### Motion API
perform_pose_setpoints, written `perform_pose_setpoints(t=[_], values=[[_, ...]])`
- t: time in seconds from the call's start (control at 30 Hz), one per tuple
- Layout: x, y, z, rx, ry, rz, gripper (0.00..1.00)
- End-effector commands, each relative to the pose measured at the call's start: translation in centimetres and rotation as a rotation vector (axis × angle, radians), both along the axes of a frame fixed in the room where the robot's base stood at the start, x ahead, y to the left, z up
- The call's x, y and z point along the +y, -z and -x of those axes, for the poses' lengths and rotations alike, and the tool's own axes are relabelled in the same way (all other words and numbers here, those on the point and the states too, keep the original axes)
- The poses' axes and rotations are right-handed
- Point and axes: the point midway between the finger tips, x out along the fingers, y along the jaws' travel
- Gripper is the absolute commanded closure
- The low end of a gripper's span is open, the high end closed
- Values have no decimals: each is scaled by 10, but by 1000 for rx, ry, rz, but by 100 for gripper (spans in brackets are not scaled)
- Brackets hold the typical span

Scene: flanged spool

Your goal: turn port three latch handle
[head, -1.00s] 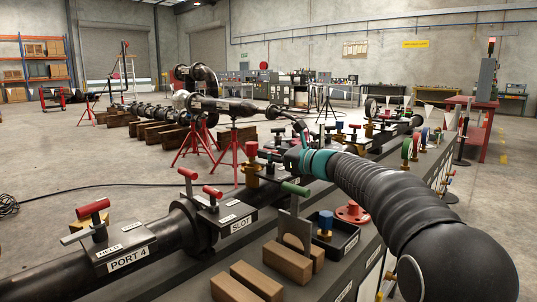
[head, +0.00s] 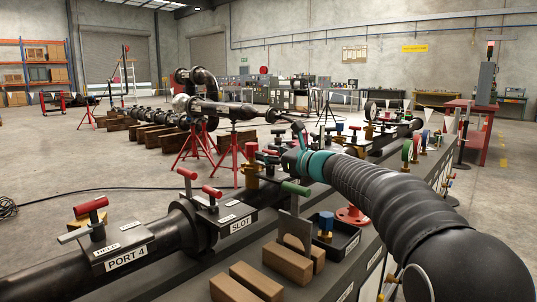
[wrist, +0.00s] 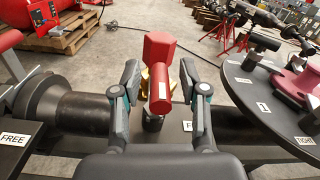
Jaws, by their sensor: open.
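In the wrist view, a red T-shaped handle (wrist: 159,62) stands on a dark post between the two fingers of my gripper (wrist: 158,82). The fingers are open, one on each side, with visible gaps to the handle. A gold part shows behind it, and the dark pipe runs across below. In the head view, my gripper (head: 272,157) reaches left over the bench, small and partly hidden by my wrist. A red handle on a gold body (head: 251,169) is close to it; I cannot tell whether it is the same handle. No port three label is readable.
In the head view, the port 4 block (head: 127,259) with a red handle is at the lower left. A green-handled grey plate (head: 297,218), wooden blocks (head: 258,281) and a black tray (head: 345,240) are in front. In the wrist view, a dark round flange (wrist: 262,98) stands right of my gripper.

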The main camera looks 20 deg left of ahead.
Motion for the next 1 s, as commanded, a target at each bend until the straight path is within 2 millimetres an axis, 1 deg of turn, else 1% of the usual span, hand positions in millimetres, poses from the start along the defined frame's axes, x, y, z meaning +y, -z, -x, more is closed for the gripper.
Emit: perform_pose_setpoints(t=[0.17, 0.4, 0.6, 0.7, 0.8, 1.0], values=[[-20, -1, 7, 1, 4, -1, 57], [-64, -1, 27, -1, 5, 0, 57], [-93, 0, 40, 0, 2, 0, 57], [-102, -1, 44, 0, 2, 0, 57], [-107, 0, 46, 0, 1, 0, 57], [-109, 0, 47, 0, 0, 0, 57]])
